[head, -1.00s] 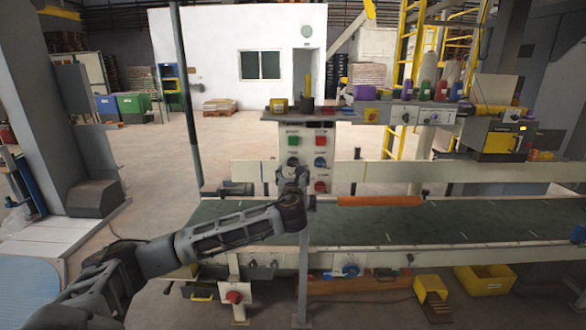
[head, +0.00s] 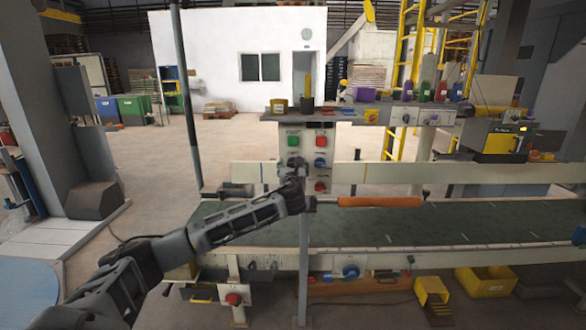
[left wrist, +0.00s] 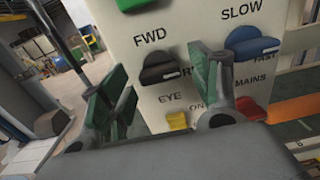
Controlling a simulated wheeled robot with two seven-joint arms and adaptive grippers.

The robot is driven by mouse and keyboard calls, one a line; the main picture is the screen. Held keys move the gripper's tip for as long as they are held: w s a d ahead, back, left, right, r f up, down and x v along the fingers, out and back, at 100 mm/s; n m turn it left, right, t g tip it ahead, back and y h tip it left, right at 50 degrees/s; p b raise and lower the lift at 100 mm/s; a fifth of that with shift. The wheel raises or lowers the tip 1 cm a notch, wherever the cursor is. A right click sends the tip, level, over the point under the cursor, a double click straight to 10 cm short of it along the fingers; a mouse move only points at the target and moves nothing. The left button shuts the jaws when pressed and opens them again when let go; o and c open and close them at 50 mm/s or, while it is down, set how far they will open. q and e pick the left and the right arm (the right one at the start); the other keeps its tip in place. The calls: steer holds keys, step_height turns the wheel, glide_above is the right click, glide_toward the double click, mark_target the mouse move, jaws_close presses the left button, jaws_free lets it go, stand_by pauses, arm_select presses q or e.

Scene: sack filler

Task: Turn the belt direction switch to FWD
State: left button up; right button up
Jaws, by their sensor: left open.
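The black belt direction switch (left wrist: 162,70) sits on the pale control panel (left wrist: 155,20). FWD is printed above it; the lettering to its right is partly hidden by a finger. Its grip looks roughly level in the left wrist view; the setting is not clear. The switch also shows small in the head view (head: 293,161). My left gripper (left wrist: 160,68) is open and empty, its green-padded fingers spread to either side of the switch in the picture. In the head view the left gripper (head: 293,170) is just below the switch, in front of the panel. Contact cannot be told.
A blue SLOW/FAST knob (left wrist: 250,42), red MAINS knob (left wrist: 250,108) and yellow EYE knob (left wrist: 177,120) crowd close by. A green button (head: 293,141) and red button (head: 321,141) are above. The green belt (head: 420,222) runs below, with an orange roll (head: 380,201) at right.

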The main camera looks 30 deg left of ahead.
arm_select(q)
steer(key=shift+c, duration=0.7)
steer(key=c, duration=0.9)
steer(key=shift+o, duration=0.2)
